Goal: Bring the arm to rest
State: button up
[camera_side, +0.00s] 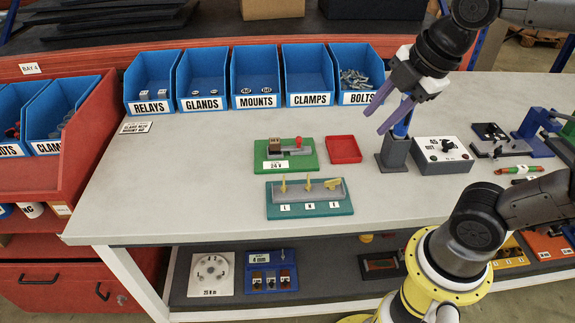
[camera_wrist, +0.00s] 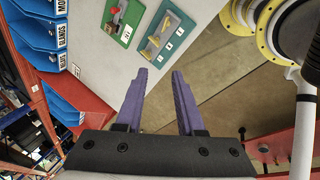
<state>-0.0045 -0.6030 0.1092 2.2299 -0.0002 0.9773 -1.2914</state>
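My gripper (camera_side: 373,123) is open and empty, held above the bench at the right of the middle. Its two purple fingers stand apart in the wrist view (camera_wrist: 160,76), with nothing between them. In the side view the fingers point down and left, close to a dark grey stand (camera_side: 393,153) with a blue upright part (camera_side: 402,122). The fingers partly cover the top of the blue part, and I cannot tell whether they touch it.
Blue bins (camera_side: 309,72) line the back. A green board (camera_side: 286,155), a red tray (camera_side: 344,149), a teal board (camera_side: 309,207) and a white switch box (camera_side: 442,155) sit on the bench (camera_side: 190,180). The bench's left part is clear.

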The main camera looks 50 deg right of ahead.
jog(key=s+f+m, duration=0.3)
jog(key=s+m, duration=0.2)
jog(key=m, duration=0.9)
jog(key=shift+f+m+t, duration=0.35)
jog(key=shift+m+t, duration=0.05)
